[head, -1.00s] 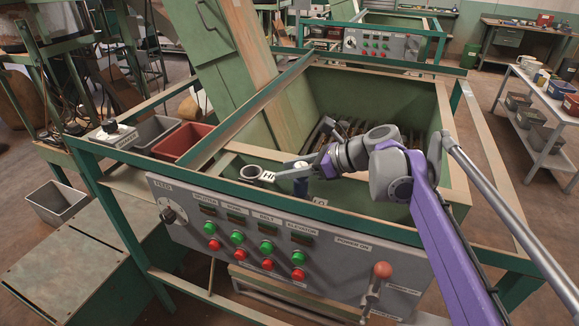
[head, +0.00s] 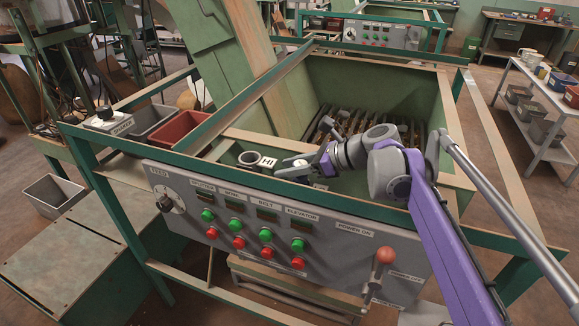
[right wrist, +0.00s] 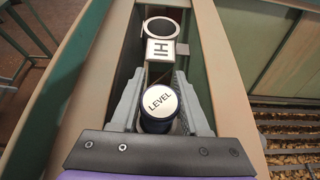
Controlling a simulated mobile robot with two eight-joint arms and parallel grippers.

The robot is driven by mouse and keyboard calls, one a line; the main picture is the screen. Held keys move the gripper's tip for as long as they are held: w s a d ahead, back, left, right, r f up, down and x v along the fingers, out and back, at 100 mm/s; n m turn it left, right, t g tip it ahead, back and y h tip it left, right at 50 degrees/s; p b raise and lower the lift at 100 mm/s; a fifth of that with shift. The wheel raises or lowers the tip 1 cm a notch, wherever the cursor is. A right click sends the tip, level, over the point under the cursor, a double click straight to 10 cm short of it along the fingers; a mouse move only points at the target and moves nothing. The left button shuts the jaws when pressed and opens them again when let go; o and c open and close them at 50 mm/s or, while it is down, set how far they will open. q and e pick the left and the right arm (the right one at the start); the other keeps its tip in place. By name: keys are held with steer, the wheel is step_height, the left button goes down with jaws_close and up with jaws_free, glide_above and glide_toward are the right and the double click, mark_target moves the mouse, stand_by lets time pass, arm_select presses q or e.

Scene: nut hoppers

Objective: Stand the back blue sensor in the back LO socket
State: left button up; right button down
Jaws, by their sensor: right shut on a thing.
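The blue sensor (right wrist: 157,121) has a round pale cap marked LEVEL and a dark blue body. My right gripper (right wrist: 160,108) is shut on it, with one grey finger on each side. In the head view my right gripper (head: 303,169) and the sensor's pale cap (head: 299,163) are inside the front compartment of the hopper frame. The HI socket (head: 249,158) is an empty ring to the left, with its white HI label beside it; the ring also shows ahead in the right wrist view (right wrist: 160,28). I cannot make out the LO socket. My left gripper is not in view.
The green hopper's front rail and the grey control panel (head: 270,225) stand in front of the compartment. Wooden edges flank the gripper closely. The slatted hopper floor (head: 375,125) lies behind. A red bin (head: 180,132) sits to the left.

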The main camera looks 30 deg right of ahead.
steer(key=shift+p, duration=0.35)
stand_by(0.7)
steer(key=shift+f+b, duration=0.35)
steer(key=shift+f, duration=0.2)
stand_by(0.3)
steer(key=c, duration=0.7)
jaws_free()
steer(key=p+v, duration=0.4)
steer(key=v, duration=0.7)
stand_by(0.4)
